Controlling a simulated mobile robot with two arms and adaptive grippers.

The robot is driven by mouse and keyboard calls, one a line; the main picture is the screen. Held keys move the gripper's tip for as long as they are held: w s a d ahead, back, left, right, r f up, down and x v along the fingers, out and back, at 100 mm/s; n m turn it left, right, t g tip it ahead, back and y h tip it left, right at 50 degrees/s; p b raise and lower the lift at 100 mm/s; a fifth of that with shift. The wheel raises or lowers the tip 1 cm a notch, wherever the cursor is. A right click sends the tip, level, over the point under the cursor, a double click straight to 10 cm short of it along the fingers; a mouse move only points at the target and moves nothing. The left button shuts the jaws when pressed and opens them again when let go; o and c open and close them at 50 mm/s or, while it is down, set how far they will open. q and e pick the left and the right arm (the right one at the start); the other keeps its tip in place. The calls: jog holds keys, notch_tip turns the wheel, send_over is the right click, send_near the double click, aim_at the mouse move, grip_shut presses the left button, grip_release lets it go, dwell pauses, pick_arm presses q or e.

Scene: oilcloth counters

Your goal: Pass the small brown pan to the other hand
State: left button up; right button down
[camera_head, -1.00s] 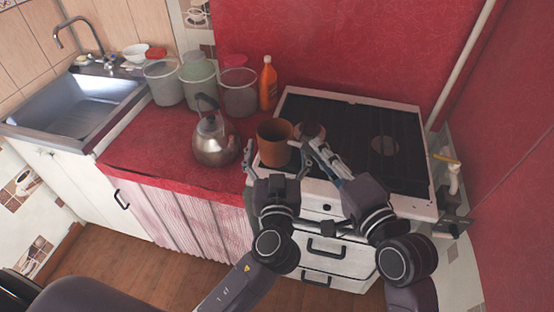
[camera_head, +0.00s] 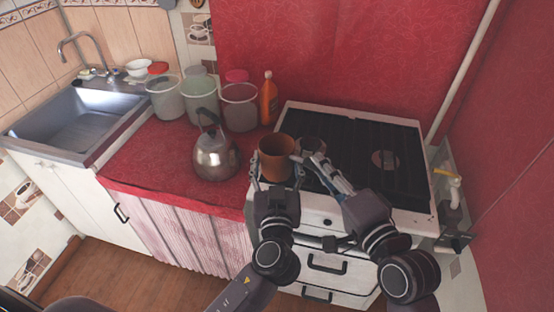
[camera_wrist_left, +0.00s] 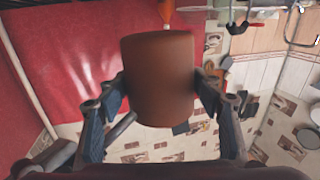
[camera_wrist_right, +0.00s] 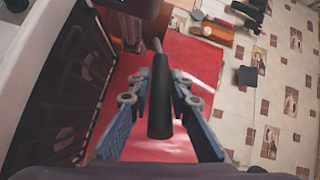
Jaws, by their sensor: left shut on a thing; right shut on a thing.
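The small brown pan (camera_head: 276,158) is held upright at the left front of the stove. My left gripper (camera_head: 274,176) has its fingers on both sides of the pan body, which fills the gap between them in the left wrist view (camera_wrist_left: 158,82). My right gripper (camera_head: 316,160) is at the pan's right side. In the right wrist view, a long dark handle (camera_wrist_right: 160,100) lies between its two fingers, and it is shut on this handle. The join between handle and pan is hard to make out.
The stove (camera_head: 400,165) with dark grates is behind and right of the grippers. A steel kettle (camera_head: 215,158) stands on the red counter (camera_head: 150,150) to the left. Several buckets (camera_head: 240,108) and an orange bottle (camera_head: 268,103) stand behind it. The sink (camera_head: 75,125) is far left.

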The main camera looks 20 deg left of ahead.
jog(key=c, duration=2.1)
grip_release()
jog(key=shift+s+a+r, duration=0.15)
jog(key=shift+a+r, duration=0.05)
jog(key=shift+a, duration=0.05)
jog(key=o, duration=0.4)
jog(key=shift+d+f, duration=0.1)
